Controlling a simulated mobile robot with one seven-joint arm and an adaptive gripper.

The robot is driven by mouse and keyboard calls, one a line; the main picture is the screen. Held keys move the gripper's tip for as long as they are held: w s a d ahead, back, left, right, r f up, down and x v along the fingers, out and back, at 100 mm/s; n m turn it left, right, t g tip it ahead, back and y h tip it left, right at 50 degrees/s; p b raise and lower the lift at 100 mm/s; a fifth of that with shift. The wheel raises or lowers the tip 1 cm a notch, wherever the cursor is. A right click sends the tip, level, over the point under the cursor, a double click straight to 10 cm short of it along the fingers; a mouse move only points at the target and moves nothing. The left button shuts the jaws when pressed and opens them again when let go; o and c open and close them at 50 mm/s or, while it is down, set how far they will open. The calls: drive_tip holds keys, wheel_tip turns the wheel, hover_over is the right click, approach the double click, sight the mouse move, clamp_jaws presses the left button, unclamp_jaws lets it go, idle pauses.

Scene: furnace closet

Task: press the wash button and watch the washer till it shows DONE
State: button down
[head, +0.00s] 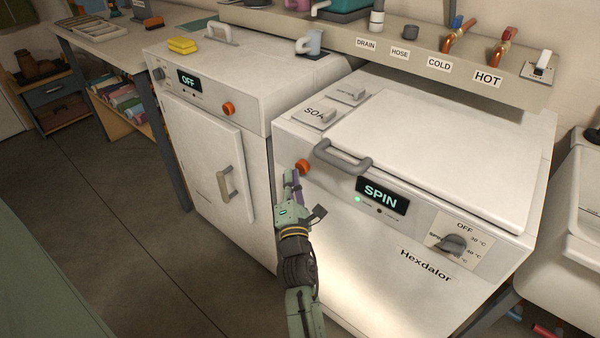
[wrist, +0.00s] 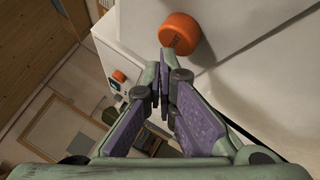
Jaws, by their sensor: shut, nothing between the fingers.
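The white washer (head: 340,220), lettered Hexdalor, stands at the right with its top lid closed. Its display (head: 382,194) reads SPIN, and a green light glows below it. The orange wash button (head: 302,167) is at the left of its front panel; it also shows in the wrist view (wrist: 179,34). My gripper (head: 290,178) is just in front of the washer, beside and a little below the button. Its fingertips (wrist: 164,62) are together with nothing between them. They look close to the button; whether they touch it I cannot tell.
A second white machine (head: 215,150) with an orange button and a display reading OFF stands at the left. A shelf (head: 420,50) with taps runs behind the washer. A sink (head: 575,215) is at the far right. The floor (head: 110,215) at the left is clear.

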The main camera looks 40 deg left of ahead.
drive_tip(key=shift+s, duration=0.3)
drive_tip(key=s+b, duration=0.4)
drive_tip(key=s, duration=0.1)
drive_tip(key=shift+a, duration=0.2)
idle(0.9)
